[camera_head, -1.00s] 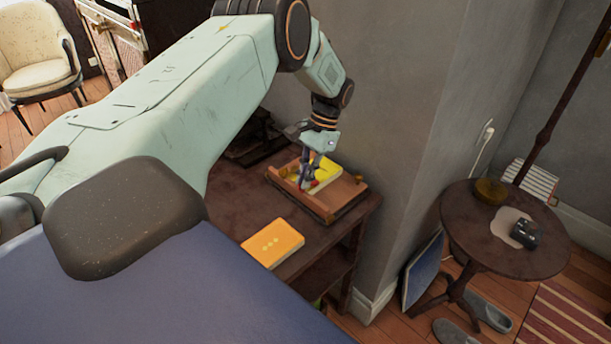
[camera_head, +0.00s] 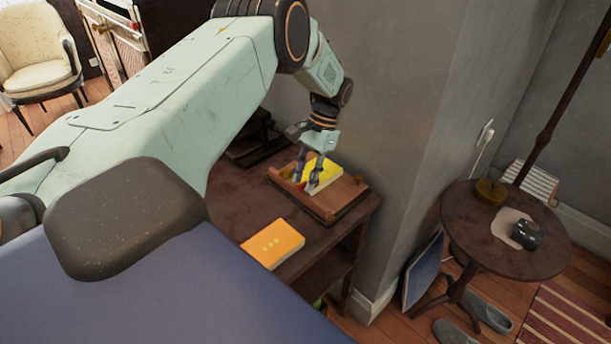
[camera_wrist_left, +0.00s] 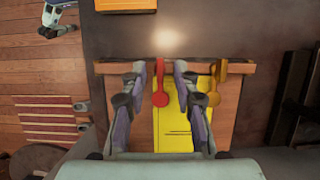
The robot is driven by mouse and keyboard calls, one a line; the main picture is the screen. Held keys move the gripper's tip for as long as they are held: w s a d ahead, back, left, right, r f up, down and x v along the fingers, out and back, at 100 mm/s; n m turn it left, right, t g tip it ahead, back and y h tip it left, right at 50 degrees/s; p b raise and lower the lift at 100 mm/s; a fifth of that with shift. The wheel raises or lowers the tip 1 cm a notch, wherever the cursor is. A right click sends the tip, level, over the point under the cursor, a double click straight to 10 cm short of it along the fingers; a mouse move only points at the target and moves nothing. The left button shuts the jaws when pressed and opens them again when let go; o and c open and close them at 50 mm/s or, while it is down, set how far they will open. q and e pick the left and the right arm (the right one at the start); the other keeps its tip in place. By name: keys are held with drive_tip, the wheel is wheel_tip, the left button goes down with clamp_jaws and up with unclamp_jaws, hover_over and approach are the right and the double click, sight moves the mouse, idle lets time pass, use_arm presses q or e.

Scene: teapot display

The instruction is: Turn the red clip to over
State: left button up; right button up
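The red clip (camera_wrist_left: 160,98) is a thin bar with a round end. In the left wrist view it lies along the wooden book stand's edge side, its round end over a yellow page or booklet (camera_wrist_left: 173,132). My left gripper (camera_wrist_left: 160,70) is open, one finger on each side of the clip, with gaps visible; contact is not seen. A yellow-gold clip (camera_wrist_left: 213,97) sits to the right, close by the right finger. In the head view my left gripper (camera_head: 306,182) is low over the wooden stand (camera_head: 345,197), hiding most of the clip. My right gripper is not in view.
An orange book (camera_head: 272,243) lies on the dark table (camera_head: 235,205) in front of the stand. A grey wall (camera_head: 400,120) rises close behind and right of it. A round side table (camera_head: 490,245) stands farther right.

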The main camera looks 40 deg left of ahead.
sight(318, 182)
use_arm(q)
drive_tip(key=shift+r, duration=0.1)
drive_tip(key=v, duration=1.1)
drive_tip(key=shift+w+r, duration=0.2)
drive_tip(key=shift+r, duration=0.15)
drive_tip(key=shift+f, duration=0.1)
